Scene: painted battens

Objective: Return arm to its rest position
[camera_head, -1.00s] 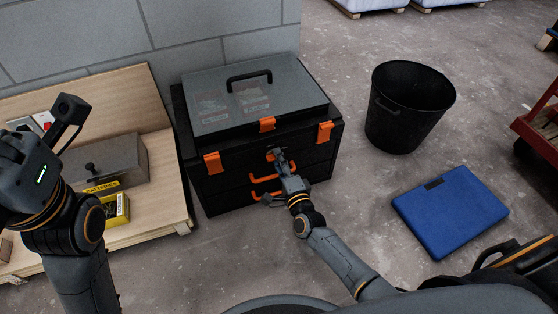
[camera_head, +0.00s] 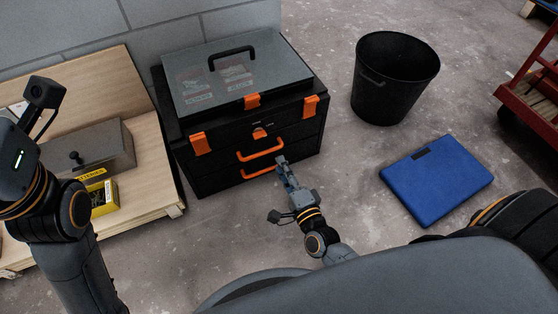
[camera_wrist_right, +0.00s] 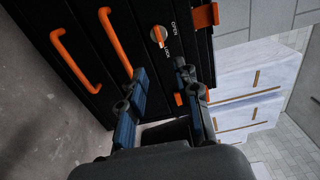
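My right gripper (camera_head: 281,161) is in front of the black toolbox (camera_head: 210,174), near the right end of an orange drawer handle (camera_head: 262,150). In the right wrist view its two blue-padded fingers (camera_wrist_right: 162,76) are apart with nothing between them. An orange-and-grey knob (camera_wrist_right: 158,36) on the toolbox front lies beyond the fingertips, beside OPEN and LOCK lettering. The knob shows small in the head view (camera_head: 259,133). My left arm stands at the left edge of the head view, and its fingers are out of the picture.
A wooden platform (camera_head: 150,185) at left bears a grey metal box (camera_head: 108,150) and a yellow battery box (camera_head: 103,197). A black bin (camera_head: 392,85) and a blue case (camera_head: 437,180) are on the floor at right. Concrete between toolbox and case is clear.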

